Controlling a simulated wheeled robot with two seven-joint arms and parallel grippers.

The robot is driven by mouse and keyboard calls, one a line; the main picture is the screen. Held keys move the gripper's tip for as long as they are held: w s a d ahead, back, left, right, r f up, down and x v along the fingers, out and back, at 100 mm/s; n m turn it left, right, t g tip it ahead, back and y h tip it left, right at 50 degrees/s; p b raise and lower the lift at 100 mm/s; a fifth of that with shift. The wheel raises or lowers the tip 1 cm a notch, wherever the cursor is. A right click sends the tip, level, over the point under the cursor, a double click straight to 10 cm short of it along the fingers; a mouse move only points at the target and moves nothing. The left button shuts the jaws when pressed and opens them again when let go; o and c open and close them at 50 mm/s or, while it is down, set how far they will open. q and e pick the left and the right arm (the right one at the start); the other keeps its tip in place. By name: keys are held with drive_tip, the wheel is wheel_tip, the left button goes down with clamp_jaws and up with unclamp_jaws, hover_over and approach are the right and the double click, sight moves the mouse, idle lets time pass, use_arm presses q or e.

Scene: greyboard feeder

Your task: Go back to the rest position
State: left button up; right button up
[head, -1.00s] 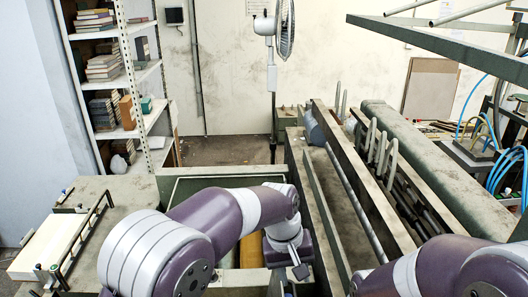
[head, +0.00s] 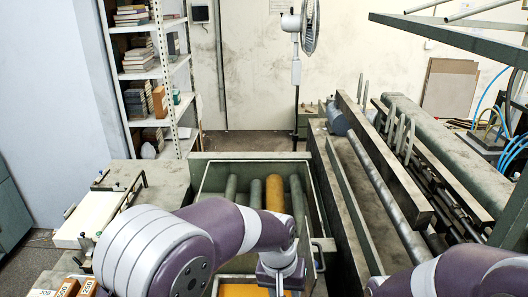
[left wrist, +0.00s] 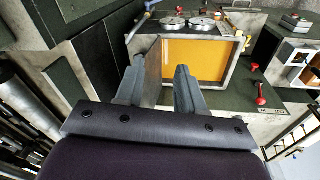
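My left arm (head: 235,230) comes in from the lower left in the head view and bends down over the front of the green feeder bed. Its gripper is mostly cut off by the bottom edge there. In the left wrist view my left gripper (left wrist: 160,92) has its two grey fingers apart, with nothing visibly held between them.
The feeder bed (head: 205,180) holds grey rollers and a yellow one (head: 274,193). A long machine with bars (head: 385,200) stands to the right. A shelf (head: 165,75) and a fan (head: 309,25) are behind. Labelled blocks (head: 66,288) lie at lower left. A red-knobbed lever (left wrist: 261,97) is right of the panel.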

use_arm(q)
drive_tip(key=s+a+f+b, duration=0.4)
drive_tip(key=a, duration=0.3)
drive_tip(key=s+a+f+n+y+b, duration=0.1)
drive_tip(key=s+a+f+b, duration=0.3)
drive_tip(key=a, duration=0.4)
drive_tip(key=s+a+f+n+b, duration=0.1)
drive_tip(key=s+a+f+b, duration=0.3)
drive_tip(key=a+f, duration=0.2)
drive_tip(key=shift+s+a+f+t+y, duration=0.2)
drive_tip(key=shift+s+a+t+y, duration=0.1)
drive_tip(key=shift+a, duration=0.85)
